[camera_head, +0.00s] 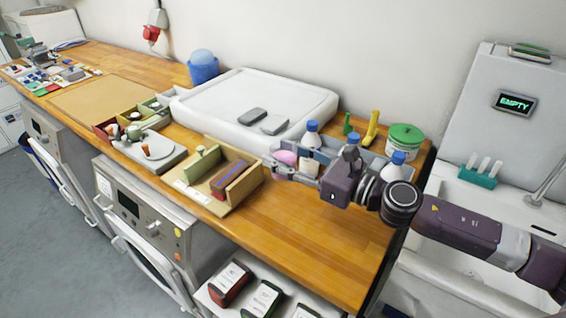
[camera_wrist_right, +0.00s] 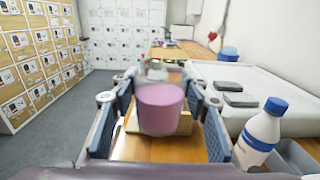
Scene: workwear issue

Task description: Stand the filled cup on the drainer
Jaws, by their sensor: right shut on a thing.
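A clear cup (camera_wrist_right: 160,108) filled with pink stands upright between the blue-padded fingers of my right gripper (camera_wrist_right: 160,118). In the head view the pink cup (camera_head: 286,158) shows partly behind the fingers of my right gripper (camera_head: 295,165). The gripper is shut on it, above the wooden counter, at the left end of a grey bottle crate. A large white rimmed tray (camera_head: 205,112) lies behind and to the left; I cannot tell for sure whether it is the drainer. My left gripper is not in view.
White bottles with blue caps (camera_head: 397,158) stand in the grey crate beside my gripper; one bottle (camera_wrist_right: 262,130) is close on the right in the wrist view. A wooden divided box (camera_head: 245,186) is left of the gripper. The front counter (camera_head: 315,235) is clear.

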